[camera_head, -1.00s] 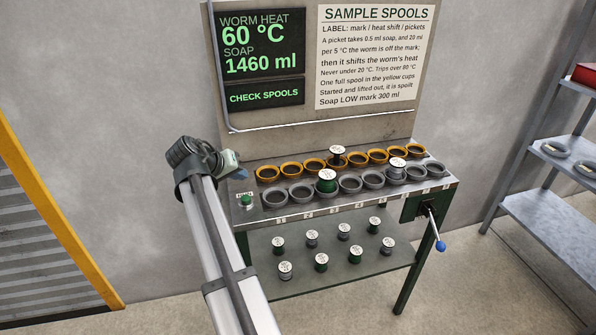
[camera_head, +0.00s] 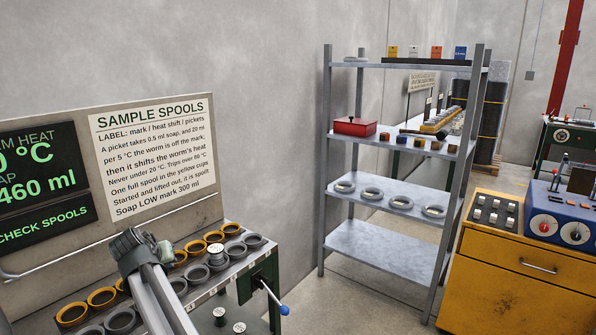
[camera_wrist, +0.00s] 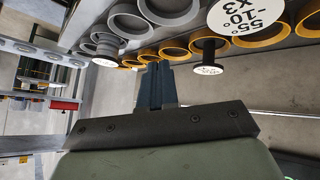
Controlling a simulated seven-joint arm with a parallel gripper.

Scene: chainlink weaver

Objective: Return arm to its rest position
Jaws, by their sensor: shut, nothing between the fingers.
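My gripper shows in the wrist view (camera_wrist: 157,85) with its dark fingers together and nothing between them. It points toward the rows of cups on the bench. In the head view my arm reaches up from the bottom, and its wrist (camera_head: 138,252) is in front of the bench; the fingertips are hidden there. The yellow cups (camera_head: 103,297) and grey cups (camera_head: 122,320) stand in rows on the bench. A spool with a white label (camera_head: 216,252) sits among the cups. A labelled spool (camera_wrist: 245,18) looms close at the top of the wrist view.
A sign panel (camera_head: 160,150) stands behind the bench. A blue-knobbed lever (camera_head: 283,309) sticks out at the bench's right end. To the right are a metal shelf unit (camera_head: 380,240) with a red box (camera_head: 355,126) and a yellow cabinet (camera_head: 520,285). Bare floor lies between bench and shelf.

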